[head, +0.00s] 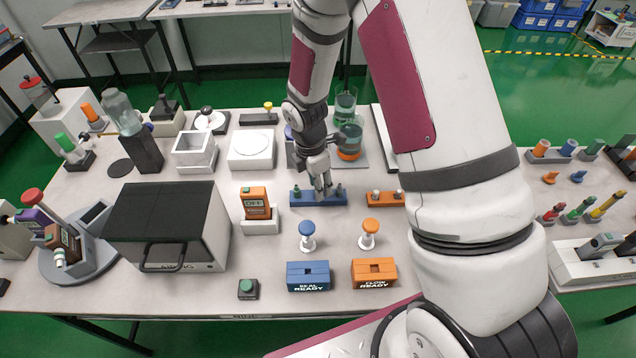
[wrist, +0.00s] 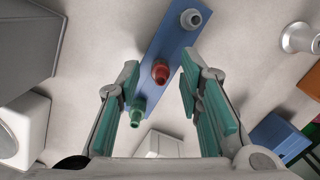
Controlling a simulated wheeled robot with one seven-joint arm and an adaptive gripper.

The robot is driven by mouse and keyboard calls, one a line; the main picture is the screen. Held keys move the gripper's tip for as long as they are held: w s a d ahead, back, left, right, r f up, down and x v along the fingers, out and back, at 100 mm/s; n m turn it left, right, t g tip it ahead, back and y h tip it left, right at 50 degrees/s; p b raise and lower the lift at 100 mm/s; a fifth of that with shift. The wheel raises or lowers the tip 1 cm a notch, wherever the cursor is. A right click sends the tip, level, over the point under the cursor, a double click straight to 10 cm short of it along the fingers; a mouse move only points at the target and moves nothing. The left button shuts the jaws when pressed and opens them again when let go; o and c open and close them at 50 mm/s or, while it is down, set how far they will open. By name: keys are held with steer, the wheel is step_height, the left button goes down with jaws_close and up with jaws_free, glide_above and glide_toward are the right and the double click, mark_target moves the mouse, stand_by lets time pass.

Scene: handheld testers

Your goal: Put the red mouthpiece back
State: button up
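The red mouthpiece (wrist: 160,73) shows in the wrist view at the middle of a blue holder bar (wrist: 172,42), between a green mouthpiece (wrist: 138,112) and a grey one (wrist: 191,19). My gripper (wrist: 159,80) is open, its teal finger pads on either side of the red mouthpiece with visible gaps. How deep the red piece sits in the bar cannot be told. In the head view my gripper (head: 322,187) is pointed down over the blue bar (head: 302,200) and hides the red mouthpiece. An orange bar (head: 385,199) with mouthpieces stands to its right.
An orange handheld tester (head: 255,203) stands in a white dock left of the bar. Blue (head: 307,230) and orange (head: 370,227) round-topped stands and two "READY" boxes are in front. A black-topped box (head: 160,220) is at left. Beakers (head: 350,135) stand behind my gripper.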

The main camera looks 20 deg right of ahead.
steer(key=s+r+m, duration=0.2)
steer(key=r, duration=0.8)
steer(key=s+r+m, duration=0.2)
steer(key=r, duration=0.9)
steer(key=s+r+m+t, duration=0.2)
steer(key=s+r+m, duration=0.4)
steer(key=s+m, duration=0.2)
steer(key=s+r+m+t+y, duration=0.1)
steer(key=s+r+m, duration=0.5)
steer(key=s, duration=0.7)
steer(key=shift+d+r+m+t+p, duration=0.15)
steer(key=shift+m+t+p, duration=0.25)
steer(key=shift+m, duration=0.6)
steer(key=shift+s, duration=0.1)
